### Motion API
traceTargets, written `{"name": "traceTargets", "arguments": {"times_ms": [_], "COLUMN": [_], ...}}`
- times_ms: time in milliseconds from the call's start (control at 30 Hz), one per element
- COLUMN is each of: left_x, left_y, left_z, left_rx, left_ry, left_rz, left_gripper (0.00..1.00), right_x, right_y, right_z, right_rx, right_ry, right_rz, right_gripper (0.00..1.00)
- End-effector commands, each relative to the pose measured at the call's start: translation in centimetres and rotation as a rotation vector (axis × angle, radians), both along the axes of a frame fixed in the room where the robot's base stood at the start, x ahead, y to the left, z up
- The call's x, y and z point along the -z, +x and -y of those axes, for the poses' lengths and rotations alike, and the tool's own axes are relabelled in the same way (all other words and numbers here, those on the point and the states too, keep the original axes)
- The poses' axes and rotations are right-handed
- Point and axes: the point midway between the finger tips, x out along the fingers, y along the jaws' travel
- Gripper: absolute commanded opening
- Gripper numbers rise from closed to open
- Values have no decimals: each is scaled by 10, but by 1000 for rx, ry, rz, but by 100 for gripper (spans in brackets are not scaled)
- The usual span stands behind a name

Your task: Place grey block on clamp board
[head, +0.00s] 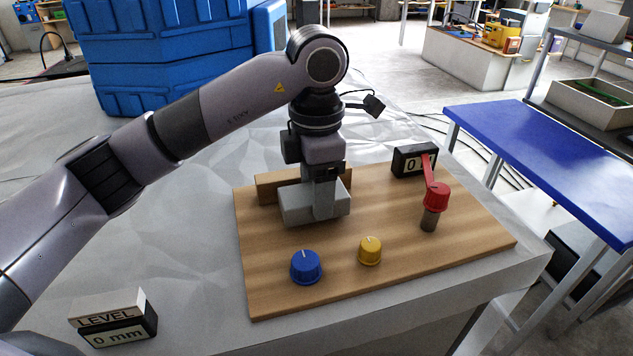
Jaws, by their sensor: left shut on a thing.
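The grey block (296,206) is at the back left of the wooden clamp board (330,290). My left gripper (326,205) points down over the board and is shut on the block. The block looks low over the board, in front of a wooden strip (268,186); I cannot tell whether it touches the board. The board carries a blue knob (306,267), a yellow knob (370,250) and a red-topped clamp (435,198) with its red lever pointing back. My right gripper is not in view.
A black display (413,160) reading 0 stands at the board's back right. A LEVEL block marked 0 mm (118,320) sits at the table's front left. A blue crate (170,50) stands behind. The board's front and right middle have free room.

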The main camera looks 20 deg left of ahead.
Motion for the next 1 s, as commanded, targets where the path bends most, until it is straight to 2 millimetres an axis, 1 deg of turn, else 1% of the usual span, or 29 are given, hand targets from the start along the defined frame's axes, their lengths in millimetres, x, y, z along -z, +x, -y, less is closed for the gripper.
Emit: {"name": "traceTargets", "arguments": {"times_ms": [367, 1000], "left_x": [0, 13], "left_y": [0, 0], "left_z": [0, 0], "left_rx": [1, 0], "left_ry": [-1, 0], "left_rz": [1, 0], "left_gripper": [19, 19], "right_x": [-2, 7], "right_y": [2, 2], "right_z": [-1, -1], "right_rx": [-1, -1], "right_ry": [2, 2], "right_rz": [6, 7], "right_gripper": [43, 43]}}
